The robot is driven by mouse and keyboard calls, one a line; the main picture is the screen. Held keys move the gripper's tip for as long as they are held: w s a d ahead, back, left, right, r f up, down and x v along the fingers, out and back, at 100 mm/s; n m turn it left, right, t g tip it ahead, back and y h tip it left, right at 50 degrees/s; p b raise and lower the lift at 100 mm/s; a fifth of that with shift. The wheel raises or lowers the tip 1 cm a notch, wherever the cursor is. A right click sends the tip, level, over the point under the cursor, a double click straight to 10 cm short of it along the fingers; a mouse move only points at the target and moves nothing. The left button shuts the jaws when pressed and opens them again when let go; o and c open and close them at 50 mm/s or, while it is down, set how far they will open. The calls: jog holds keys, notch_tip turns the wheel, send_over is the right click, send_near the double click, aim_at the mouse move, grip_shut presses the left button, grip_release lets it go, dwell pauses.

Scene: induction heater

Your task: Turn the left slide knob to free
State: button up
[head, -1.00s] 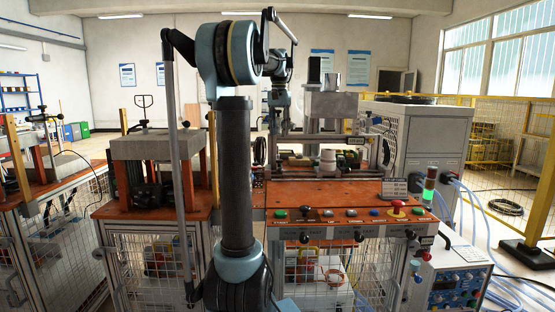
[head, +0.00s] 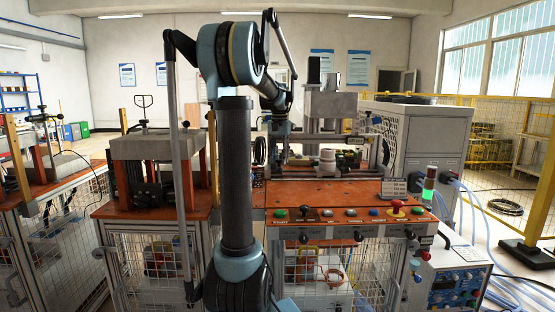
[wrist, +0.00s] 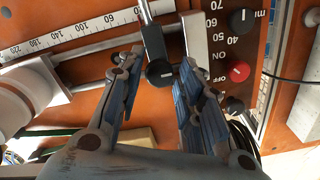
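A black round knob (wrist: 160,72) with a pale mark sits at the end of a dark block on a metal rod in the wrist view. It looks like a slide knob, but no label shows that it is the left one. My gripper (wrist: 159,64) is open, with its blue-padded fingers spread to the left and right of this knob. The fingertips appear apart from the knob; the depth between them is hard to judge. In the head view my gripper (head: 279,161) hangs low over the back of the orange workbench (head: 335,191), small and partly hidden by the machine.
A white ruler scale (wrist: 75,32) lies left of the knob. A red knob (wrist: 239,71) with ON/OFF marks and a black dial (wrist: 242,21) are to the right. A white cylinder (wrist: 30,100) stands at the left. Buttons (head: 351,212) line the bench front.

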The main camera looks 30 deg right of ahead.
grip_shut()
jog(key=shift+n, duration=0.5)
grip_release()
notch_tip(320, 180, up, 12)
dwell(0.6)
jog(key=shift+w, duration=0.1)
dwell(0.3)
